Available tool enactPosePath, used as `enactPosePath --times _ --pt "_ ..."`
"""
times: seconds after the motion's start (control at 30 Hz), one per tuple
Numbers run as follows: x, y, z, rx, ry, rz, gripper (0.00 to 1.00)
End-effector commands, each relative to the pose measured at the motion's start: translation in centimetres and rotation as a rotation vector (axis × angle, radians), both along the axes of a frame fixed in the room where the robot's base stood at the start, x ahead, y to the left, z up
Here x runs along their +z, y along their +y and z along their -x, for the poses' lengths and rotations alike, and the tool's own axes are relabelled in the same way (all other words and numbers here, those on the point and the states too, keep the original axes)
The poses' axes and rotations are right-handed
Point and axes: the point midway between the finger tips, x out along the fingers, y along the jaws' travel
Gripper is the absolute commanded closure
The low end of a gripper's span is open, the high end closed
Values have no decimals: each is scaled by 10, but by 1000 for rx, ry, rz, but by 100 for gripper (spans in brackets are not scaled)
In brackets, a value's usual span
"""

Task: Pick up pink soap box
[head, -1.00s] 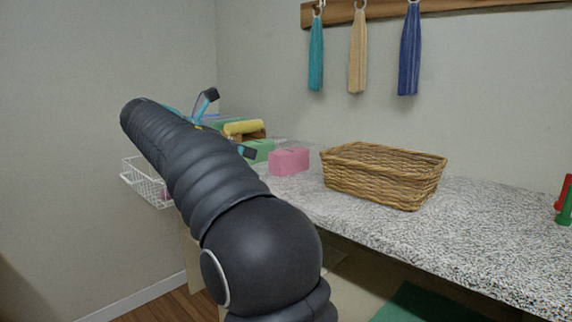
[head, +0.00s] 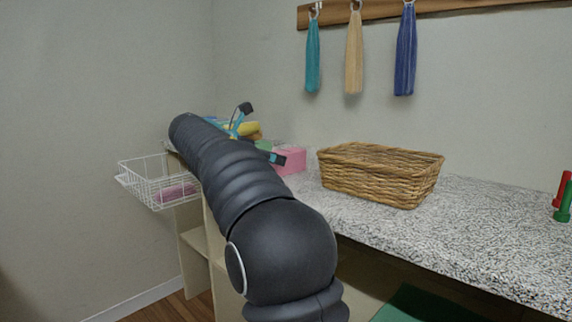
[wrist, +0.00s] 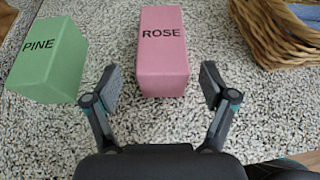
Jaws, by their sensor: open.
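The pink soap box (wrist: 162,62), marked ROSE, lies on the speckled counter in the wrist view, ahead of my gripper and centred between its fingers. It also shows in the head view (head: 291,158), partly hidden by my arm and gripper. My gripper (wrist: 158,90) is open and empty. Its fingertips are on either side of the near end of the pink box, with a gap on both sides. In the head view my gripper (head: 262,134) is partly hidden behind my arm.
A green box (wrist: 46,62) marked PINE stands left of the pink box. A wicker basket (head: 380,174) stands close on the right. A white wire basket (head: 150,186) hangs at the counter's left end. Towels (head: 405,52) hang on the wall.

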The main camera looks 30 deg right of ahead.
Motion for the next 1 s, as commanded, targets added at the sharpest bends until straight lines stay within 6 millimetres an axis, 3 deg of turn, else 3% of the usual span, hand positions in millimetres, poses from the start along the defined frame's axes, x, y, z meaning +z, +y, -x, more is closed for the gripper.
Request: enactPosePath --times 0.2,0.47,0.73,1.0 --pt "-12 -28 -4 -3 1 -1 17" --pt "-13 -31 -5 0 0 -1 17" --pt "-13 -31 -5 0 0 -1 84" --pt "-12 -31 -5 0 0 0 85"
